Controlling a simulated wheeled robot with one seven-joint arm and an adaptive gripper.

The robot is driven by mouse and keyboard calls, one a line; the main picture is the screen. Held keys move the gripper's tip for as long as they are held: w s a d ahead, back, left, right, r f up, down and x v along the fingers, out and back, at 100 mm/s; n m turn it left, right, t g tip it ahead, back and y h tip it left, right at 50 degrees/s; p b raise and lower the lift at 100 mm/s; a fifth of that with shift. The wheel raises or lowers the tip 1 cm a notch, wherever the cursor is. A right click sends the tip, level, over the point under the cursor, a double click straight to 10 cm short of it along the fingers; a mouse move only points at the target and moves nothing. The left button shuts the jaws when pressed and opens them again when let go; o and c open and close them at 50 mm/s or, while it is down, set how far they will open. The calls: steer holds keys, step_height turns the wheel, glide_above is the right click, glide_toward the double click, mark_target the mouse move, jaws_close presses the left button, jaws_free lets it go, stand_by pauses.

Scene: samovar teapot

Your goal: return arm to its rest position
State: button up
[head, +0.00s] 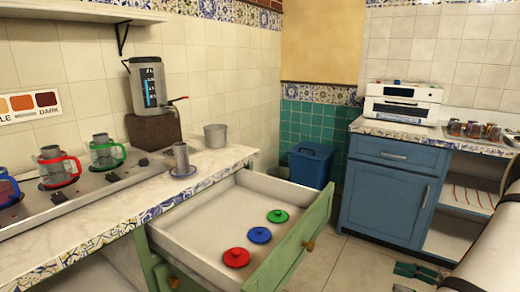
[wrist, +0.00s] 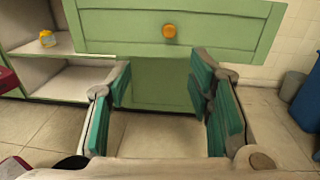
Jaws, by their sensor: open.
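My gripper (head: 418,272) is low at the bottom right of the head view, above the floor and apart from the furniture. Its teal-padded fingers also show in the wrist view (wrist: 160,88), spread wide with nothing between them. My pale arm comes in from the right edge of the head view and hides part of the open shelf there. In the wrist view a green drawer front (wrist: 190,28) with an orange knob (wrist: 169,31) is ahead of the fingers, with a gap between.
A pulled-out drawer (head: 182,228) holds red (head: 236,257), blue (head: 260,235) and green (head: 278,216) lids. The samovar (head: 148,86), a cup on a saucer (head: 182,160) and glass teapots (head: 106,152) stand on the left counter. A blue cabinet (head: 385,195) and bin (head: 311,164) are behind. Some floor is clear.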

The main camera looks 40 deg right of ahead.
steer(key=w+a+r+n+g+y, duration=0.2)
steer(key=w+a+r+n+g, duration=0.5)
steer(key=a, duration=0.4)
steer(key=w+a+r+n+g+y, duration=0.2)
steer(key=w+a+r+n+g, duration=0.45)
steer(key=a+r, duration=0.35)
steer(key=s+a+r+n+g+h, duration=0.2)
steer(key=s+a+n+g+h, duration=0.2)
steer(key=a+n, duration=0.5)
steer(key=s+a+n+t+h, duration=0.2)
steer(key=s+a+n+h, duration=0.55)
steer(key=s, duration=0.25)
step_height(320, 180, up, 22)
steer(key=t+p, duration=0.3)
steer(key=p, duration=1.7)
steer(key=shift+w+r+n+t+p, duration=0.2)
steer(key=shift+r+n+t+p, duration=0.05)
steer(key=shift+n+t+p, duration=0.15)
